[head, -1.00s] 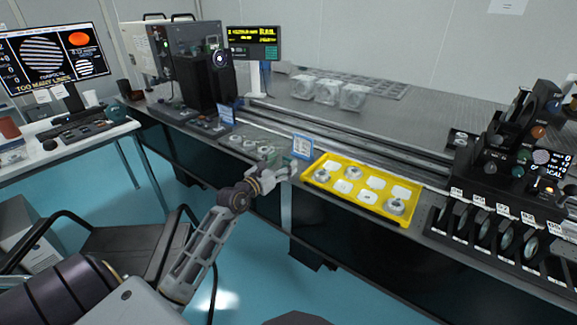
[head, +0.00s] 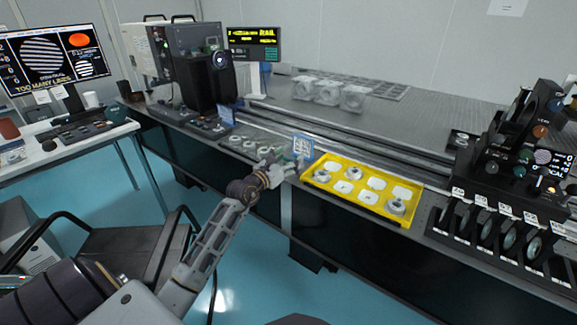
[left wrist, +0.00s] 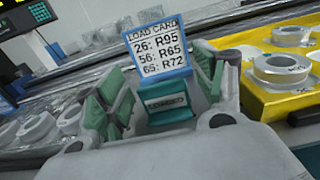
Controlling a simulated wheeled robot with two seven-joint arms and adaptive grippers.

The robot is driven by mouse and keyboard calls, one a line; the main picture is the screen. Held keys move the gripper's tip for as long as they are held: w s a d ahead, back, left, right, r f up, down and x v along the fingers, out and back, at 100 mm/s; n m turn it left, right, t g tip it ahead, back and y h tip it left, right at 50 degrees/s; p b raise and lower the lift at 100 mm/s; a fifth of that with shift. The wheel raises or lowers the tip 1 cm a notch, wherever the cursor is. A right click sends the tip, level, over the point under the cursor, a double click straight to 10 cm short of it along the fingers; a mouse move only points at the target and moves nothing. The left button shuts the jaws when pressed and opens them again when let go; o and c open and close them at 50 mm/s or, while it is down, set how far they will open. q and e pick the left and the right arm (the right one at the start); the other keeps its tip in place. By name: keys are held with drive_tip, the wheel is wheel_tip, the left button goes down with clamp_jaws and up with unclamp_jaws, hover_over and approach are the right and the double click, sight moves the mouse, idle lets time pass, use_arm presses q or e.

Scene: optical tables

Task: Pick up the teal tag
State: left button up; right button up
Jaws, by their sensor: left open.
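The teal tag (left wrist: 169,102), a small block with a pale "LOADED" label, stands on the bench just in front of the blue-framed load card (left wrist: 158,48). My left gripper (left wrist: 158,88) is open, with one green-padded finger to each side of the tag. I cannot tell whether either pad touches it. In the head view my left gripper (head: 288,166) is at the bench's front edge, by the load card (head: 302,146). The tag is too small and too covered to make out there. My right gripper is not in view.
A yellow tray (head: 364,208) with ring mounts and white pads sits close to the right of my left gripper. Several ring mounts (head: 248,146) lie to its left. A dark rack of optics (head: 500,232) stands at the far right. A chair (head: 120,240) is below the bench.

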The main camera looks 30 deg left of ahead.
use_arm(q)
drive_tip(key=c, duration=0.9)
drive_tip(key=shift+r, duration=0.15)
drive_tip(key=shift+r+p, duration=0.3)
drive_tip(key=shift+r, duration=0.25)
wheel_tip(320, 180, up, 9)
drive_tip(key=p, duration=0.2)
drive_tip(key=shift+f+p, duration=0.2)
drive_tip(key=shift+p, duration=0.2)
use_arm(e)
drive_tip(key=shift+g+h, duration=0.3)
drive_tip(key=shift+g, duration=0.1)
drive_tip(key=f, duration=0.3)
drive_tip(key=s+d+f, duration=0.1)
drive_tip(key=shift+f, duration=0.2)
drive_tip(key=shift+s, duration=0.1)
